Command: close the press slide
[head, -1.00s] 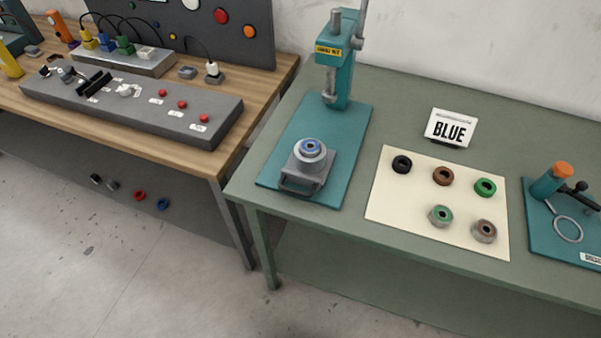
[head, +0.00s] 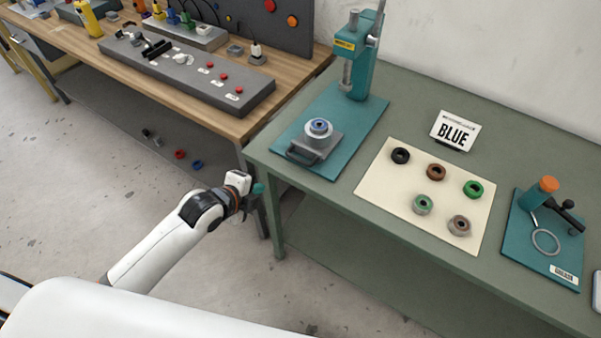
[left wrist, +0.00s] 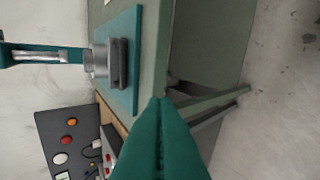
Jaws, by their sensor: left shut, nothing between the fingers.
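The teal arbor press (head: 357,60) stands on its teal base plate (head: 345,120) at the left part of the green table. The grey press slide (head: 317,146) is pulled out toward the front edge of the plate, clear of the ram. A round metal part with a blue ring (head: 319,128) sits on it. The slide's handle (head: 303,155) faces the table's front edge. In the left wrist view the slide (left wrist: 118,63) is ahead, above the fingers. My left gripper (head: 258,188) is shut and empty, in front of the table's left corner and below its top. My right gripper is not in view.
A cream mat (head: 390,190) with several coloured rings lies right of the press. A "BLUE" sign (head: 455,131) stands behind it. Another teal fixture (head: 545,235) is at the far right. A wooden workbench (head: 190,100) stands to the left. The floor before the table is open.

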